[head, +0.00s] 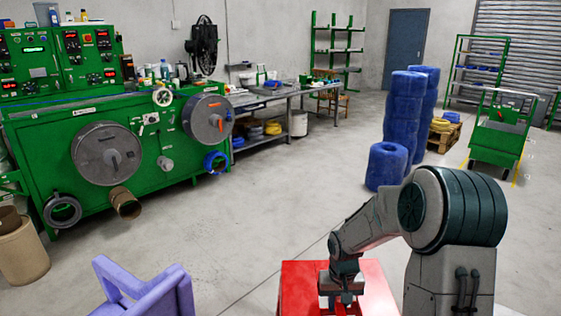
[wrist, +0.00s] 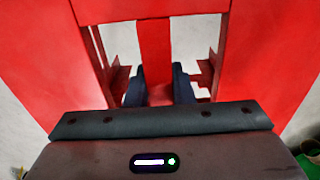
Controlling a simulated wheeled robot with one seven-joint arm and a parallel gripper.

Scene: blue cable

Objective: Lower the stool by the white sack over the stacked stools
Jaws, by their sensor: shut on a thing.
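A red stool (head: 298,283) is at the bottom of the head view, under my gripper (head: 341,292); the picture's edge cuts off its lower part. In the wrist view, my gripper (wrist: 158,82) is shut on a central red bar of the stool (wrist: 40,50). Openings on both sides of the bar show more red parts and pale floor beyond. Whether the stool touches anything below is hidden. I cannot make out a white sack or stacked stools in either view.
A purple chair (head: 150,291) stands at the lower left. The green machine (head: 120,135) fills the left side. Blue rolls (head: 403,110) stand beyond my arm, with a green cart (head: 498,137) at the right. The middle floor (head: 270,205) is clear.

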